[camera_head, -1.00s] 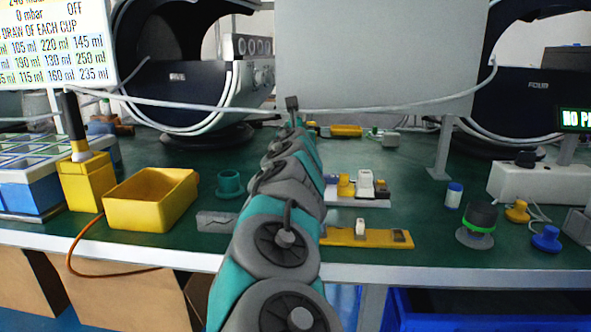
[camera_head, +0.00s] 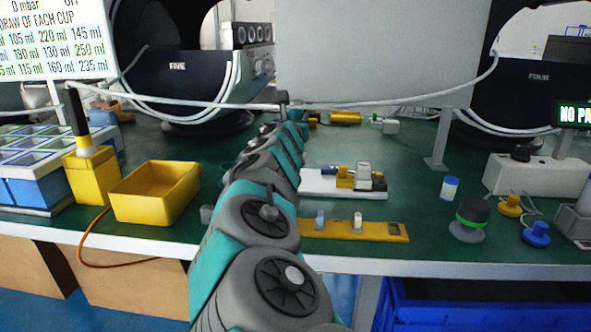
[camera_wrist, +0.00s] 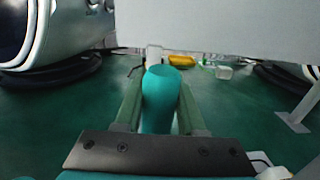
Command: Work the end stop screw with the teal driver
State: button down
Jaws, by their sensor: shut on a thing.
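My gripper (camera_wrist: 159,92) is shut on the teal driver (camera_wrist: 161,108), whose rounded teal handle stands between the two fingers in the wrist view. The driver's lower end is hidden. In the head view my arm covers the gripper and the driver. A white base (camera_head: 318,183) with a yellow block (camera_head: 345,178) and pale and grey blocks stands right of my arm. In front of it lies a yellow strip (camera_head: 375,231) with a blue-grey peg (camera_head: 320,220) and a white peg (camera_head: 357,222). I cannot make out the end stop screw.
A yellow open bin (camera_head: 155,193), a yellow holder (camera_head: 92,178) and a blue rack (camera_head: 30,185) stand left. A green-topped knob (camera_head: 469,220), a blue-and-white jar (camera_head: 449,188) and a blue knob (camera_head: 536,234) stand right. A grey panel (camera_head: 380,55) hangs behind.

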jog(key=shift+s+d+f+m+g+h, duration=0.15)
jog(key=shift+m+g+h, duration=0.2)
jog(key=shift+m+h, duration=0.55)
jog(key=shift+w+d+m+g+h, duration=0.1)
jog(key=shift+d+m+g+h, duration=0.3)
jog(key=shift+h, duration=0.9)
jog(key=shift+s+a+f+m+g+h, duration=0.1)
jog(key=shift+m+g+h, duration=0.15)
jog(key=shift+m+h, duration=0.7)
jog(key=shift+r, duration=0.1)
jog(key=shift+r, duration=2.5)
